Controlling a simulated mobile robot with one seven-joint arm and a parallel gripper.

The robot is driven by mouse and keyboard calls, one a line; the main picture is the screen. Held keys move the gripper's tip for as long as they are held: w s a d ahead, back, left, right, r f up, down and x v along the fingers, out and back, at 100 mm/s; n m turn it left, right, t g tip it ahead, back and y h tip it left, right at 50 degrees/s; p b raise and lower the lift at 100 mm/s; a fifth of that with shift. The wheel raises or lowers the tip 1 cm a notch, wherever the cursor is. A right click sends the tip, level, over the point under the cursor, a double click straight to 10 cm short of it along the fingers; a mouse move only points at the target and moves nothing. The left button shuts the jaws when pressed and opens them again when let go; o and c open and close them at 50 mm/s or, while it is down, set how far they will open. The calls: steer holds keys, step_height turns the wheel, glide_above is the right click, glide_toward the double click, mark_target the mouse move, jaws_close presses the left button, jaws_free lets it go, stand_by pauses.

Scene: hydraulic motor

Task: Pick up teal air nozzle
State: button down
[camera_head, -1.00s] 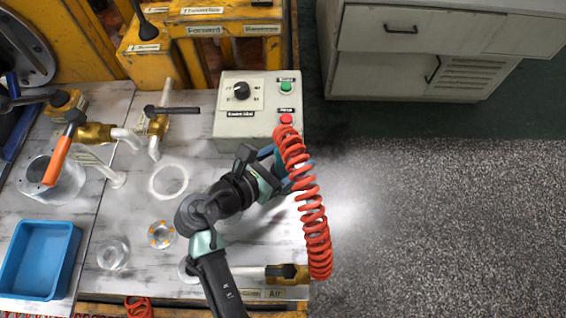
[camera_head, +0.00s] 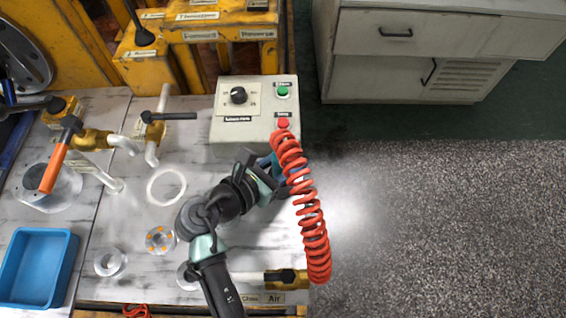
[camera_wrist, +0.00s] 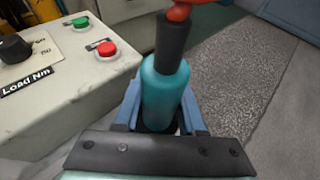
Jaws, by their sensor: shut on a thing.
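The teal air nozzle (camera_wrist: 166,92) stands large in the middle of the wrist view, with a black collar and the red coiled hose at its top. My gripper (camera_wrist: 160,122) has its blue fingers on both sides of the nozzle and is shut on it. In the head view my gripper (camera_head: 278,170) is at the right edge of the worktable, just below the control box. There the nozzle is mostly hidden by my gripper and the red coiled hose (camera_head: 313,225), which hangs down to a brass fitting (camera_head: 283,279) near the Air label.
The control box (camera_head: 232,132) with green and red buttons stands close beyond my gripper. A blue tray (camera_head: 38,266), clear rings and valve pipes lie to the left on the table. Open floor (camera_head: 440,220) is to the right, with a grey cabinet (camera_head: 400,60) behind.

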step_height(320, 180, up, 10)
steer(key=p, duration=0.4)
steer(key=shift+p, duration=0.4)
